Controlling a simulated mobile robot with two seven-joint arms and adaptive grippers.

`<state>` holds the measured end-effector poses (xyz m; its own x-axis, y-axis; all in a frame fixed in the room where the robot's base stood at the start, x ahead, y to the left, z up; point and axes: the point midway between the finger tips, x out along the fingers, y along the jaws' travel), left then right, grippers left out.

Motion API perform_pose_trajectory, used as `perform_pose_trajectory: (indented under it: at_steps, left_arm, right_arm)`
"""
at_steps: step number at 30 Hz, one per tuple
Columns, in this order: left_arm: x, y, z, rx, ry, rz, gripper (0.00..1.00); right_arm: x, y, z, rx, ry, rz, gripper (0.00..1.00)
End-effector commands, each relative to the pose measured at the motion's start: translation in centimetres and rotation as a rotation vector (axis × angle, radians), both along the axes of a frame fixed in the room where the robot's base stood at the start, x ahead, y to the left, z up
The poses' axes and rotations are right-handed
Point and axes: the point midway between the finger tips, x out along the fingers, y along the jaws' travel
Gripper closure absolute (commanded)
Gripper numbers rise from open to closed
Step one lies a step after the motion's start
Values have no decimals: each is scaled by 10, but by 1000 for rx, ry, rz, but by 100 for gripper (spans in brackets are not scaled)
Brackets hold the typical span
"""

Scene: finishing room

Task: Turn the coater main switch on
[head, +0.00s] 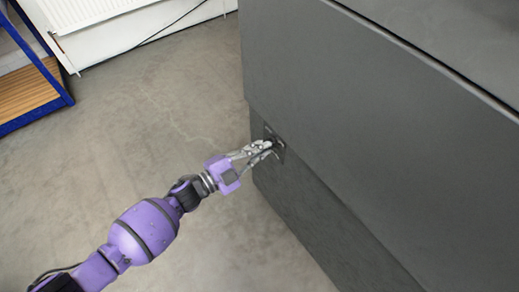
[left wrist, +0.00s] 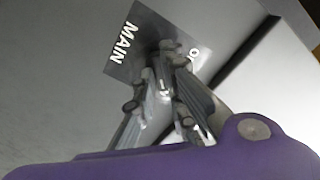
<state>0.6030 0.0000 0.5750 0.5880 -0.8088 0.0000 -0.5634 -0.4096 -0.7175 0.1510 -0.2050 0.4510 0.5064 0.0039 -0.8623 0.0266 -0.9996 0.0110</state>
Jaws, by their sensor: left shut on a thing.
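The coater (head: 350,110) is a large dark grey cabinet on the right of the head view. Its main switch plate (head: 279,153) is a small dark panel low on the side near the corner. In the left wrist view the plate (left wrist: 122,62) carries the white word "MAIN" and part of another marking at its right. My left gripper (head: 268,146) reaches the plate and is shut on the switch knob (left wrist: 168,46), which is mostly hidden between the fingers. I cannot tell which way the knob is turned. My right gripper is not in view.
Bare concrete floor (head: 150,120) lies open left of the coater. A blue-framed shelf with wooden boards (head: 25,90) stands at the far left. A white radiator (head: 80,10) is at the back wall, with a dark cable near it.

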Motion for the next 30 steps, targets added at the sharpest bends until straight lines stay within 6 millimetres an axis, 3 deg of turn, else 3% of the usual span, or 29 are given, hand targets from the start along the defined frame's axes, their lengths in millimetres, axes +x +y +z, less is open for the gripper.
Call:
perform_pose_trajectory:
  at_steps: [5, 6, 10, 22, 30]
  left_arm:
    - [0, 0, -1, 3, -2, 0, 100]
    - [0, 0, -1, 3, -2, 0, 87]
    - [0, 0, -1, 2, -1, -1, 70]
    - [-4, 6, -1, 1, 1, 0, 70]
    - [-35, 48, -1, 4, 2, 0, 70]
  right_arm:
    - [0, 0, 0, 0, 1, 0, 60]
    - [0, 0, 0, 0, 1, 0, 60]
    - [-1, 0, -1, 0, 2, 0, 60]
    - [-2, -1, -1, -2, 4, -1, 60]
    - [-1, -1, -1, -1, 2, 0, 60]
